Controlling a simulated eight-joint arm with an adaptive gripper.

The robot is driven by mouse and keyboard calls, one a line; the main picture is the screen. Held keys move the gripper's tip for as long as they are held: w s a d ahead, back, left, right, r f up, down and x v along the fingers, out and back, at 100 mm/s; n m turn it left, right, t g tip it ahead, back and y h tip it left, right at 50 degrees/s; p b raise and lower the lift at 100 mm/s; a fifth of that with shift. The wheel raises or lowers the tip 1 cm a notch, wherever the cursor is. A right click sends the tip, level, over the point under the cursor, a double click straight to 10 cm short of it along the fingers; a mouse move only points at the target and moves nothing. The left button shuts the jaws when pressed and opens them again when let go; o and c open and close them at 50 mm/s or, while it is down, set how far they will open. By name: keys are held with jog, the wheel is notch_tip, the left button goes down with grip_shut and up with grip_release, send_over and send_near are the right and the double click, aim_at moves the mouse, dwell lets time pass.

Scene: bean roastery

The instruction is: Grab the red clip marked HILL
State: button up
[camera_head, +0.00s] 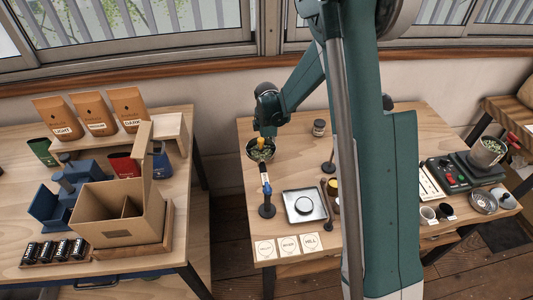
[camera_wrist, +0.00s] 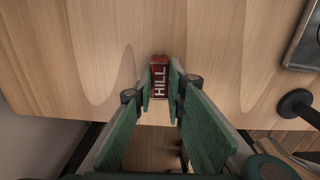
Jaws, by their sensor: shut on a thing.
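The red clip (camera_wrist: 159,79) marked HILL in white letters is between the two fingertips of my gripper (camera_wrist: 162,70) in the wrist view. My gripper is shut on it, with the green finger pads on either side. Bare wood of the table (camera_wrist: 225,50) shows around it; I cannot tell whether the clip touches the table. In the head view my gripper (camera_head: 267,130) points down over the back left of the middle table, and I cannot make out the clip there.
A dark bowl of green beans (camera_head: 251,153) is by my gripper in the head view. A blue-topped stand (camera_head: 267,210), a square scale (camera_head: 304,217) and a card marked HILL (camera_head: 309,240) are nearer the front. A cardboard box (camera_head: 112,228) stands on the left table.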

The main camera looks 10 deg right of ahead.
notch_tip(320, 180, up, 10)
jog(key=p, duration=0.2)
dwell(0.4)
jog(key=shift+w+d, duration=0.1)
dwell(0.5)
